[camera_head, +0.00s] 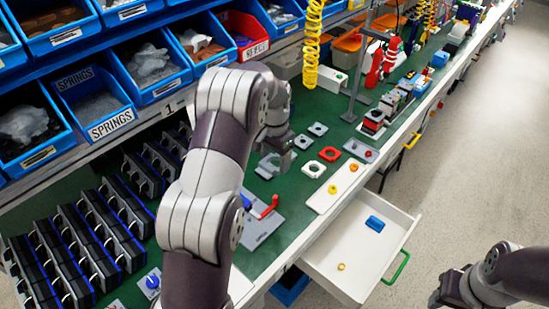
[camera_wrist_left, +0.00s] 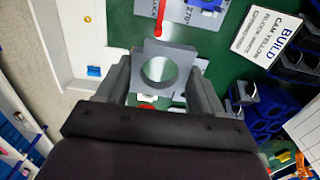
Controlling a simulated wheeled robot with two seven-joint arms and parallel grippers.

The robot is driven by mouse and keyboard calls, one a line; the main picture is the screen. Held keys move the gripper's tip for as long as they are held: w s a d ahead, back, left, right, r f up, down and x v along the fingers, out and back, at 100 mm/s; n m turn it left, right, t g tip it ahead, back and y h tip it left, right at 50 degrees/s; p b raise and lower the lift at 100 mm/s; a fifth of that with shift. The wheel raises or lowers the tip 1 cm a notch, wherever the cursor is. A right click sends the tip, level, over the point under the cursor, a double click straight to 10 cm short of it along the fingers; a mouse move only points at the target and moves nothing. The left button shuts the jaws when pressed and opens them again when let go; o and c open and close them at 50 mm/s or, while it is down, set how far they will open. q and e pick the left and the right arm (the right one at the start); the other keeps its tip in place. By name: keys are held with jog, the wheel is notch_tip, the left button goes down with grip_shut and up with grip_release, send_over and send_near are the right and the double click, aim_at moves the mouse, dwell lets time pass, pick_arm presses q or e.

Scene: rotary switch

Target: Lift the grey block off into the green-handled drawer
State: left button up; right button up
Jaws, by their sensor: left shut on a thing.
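The grey block (camera_wrist_left: 178,55), a squarish plate with a round hole, sits between the two fingers of my left gripper (camera_wrist_left: 160,78) in the left wrist view. The gripper is shut on it. In the head view my left gripper (camera_head: 278,153) is over the green bench, and the arm partly hides the block. I cannot tell the block's height above the bench. The white drawer (camera_head: 318,258) stands pulled out at the bench front, with its green handle (camera_head: 397,268). It holds a blue block (camera_head: 374,223) and a small yellow ring (camera_head: 341,267). My right gripper (camera_head: 447,292) is at the lower right edge, its jaws unclear.
Several grey plates and a red ring part (camera_head: 329,154) lie on the bench right of my left gripper. A white strip (camera_head: 333,190) with small parts lies by the front edge. A grey panel with a red lever (camera_head: 268,207) is nearby. Blue bins line the back.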

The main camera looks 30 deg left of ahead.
notch_tip(320, 180, up, 4)
jog(key=p, duration=0.3)
jog(key=shift+p, duration=0.35)
dwell(0.3)
